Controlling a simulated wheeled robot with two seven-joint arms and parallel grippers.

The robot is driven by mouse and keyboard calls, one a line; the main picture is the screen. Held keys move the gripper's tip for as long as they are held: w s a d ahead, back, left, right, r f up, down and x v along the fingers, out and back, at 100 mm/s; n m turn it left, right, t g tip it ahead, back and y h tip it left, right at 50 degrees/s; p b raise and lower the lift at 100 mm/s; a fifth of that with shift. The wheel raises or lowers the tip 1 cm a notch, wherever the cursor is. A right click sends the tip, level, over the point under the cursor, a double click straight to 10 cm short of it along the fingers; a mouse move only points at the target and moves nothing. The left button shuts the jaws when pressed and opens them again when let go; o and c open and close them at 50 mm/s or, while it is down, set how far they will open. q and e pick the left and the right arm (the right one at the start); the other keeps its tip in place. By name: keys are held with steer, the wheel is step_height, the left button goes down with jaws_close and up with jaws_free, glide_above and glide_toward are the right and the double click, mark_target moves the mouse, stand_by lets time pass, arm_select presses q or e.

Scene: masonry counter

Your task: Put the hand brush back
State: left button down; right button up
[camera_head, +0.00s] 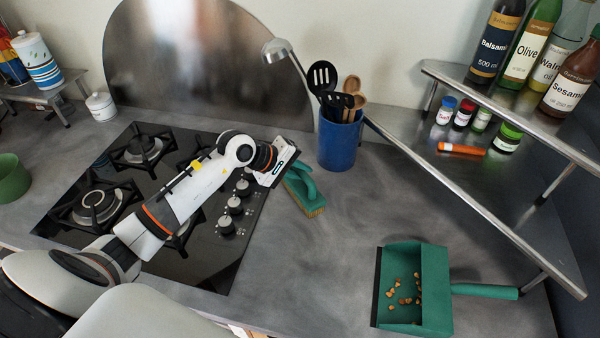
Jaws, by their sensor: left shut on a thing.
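The green hand brush (305,191) has tan bristles along its lower edge. It is at the counter's middle, just right of the cooktop. My left gripper (287,178) is shut on the brush, and the gripper body hides part of it. I cannot tell whether the bristles touch the counter. A green dustpan (434,270) lies at the front right with several brown crumbs (404,292) in it, its handle pointing right. My right gripper is not in view.
A blue utensil pot (340,142) stands behind the brush. A black gas cooktop (208,258) lies under my left arm. A metal corner shelf (490,190) with bottles and spice jars stands at the right. The counter between brush and dustpan is clear.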

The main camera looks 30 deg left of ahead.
arm_select(q)
steer(key=shift+f, duration=1.05)
steer(key=c, duration=1.3)
jaws_free()
steer(key=shift+c, duration=0.2)
steer(key=shift+d, duration=0.1)
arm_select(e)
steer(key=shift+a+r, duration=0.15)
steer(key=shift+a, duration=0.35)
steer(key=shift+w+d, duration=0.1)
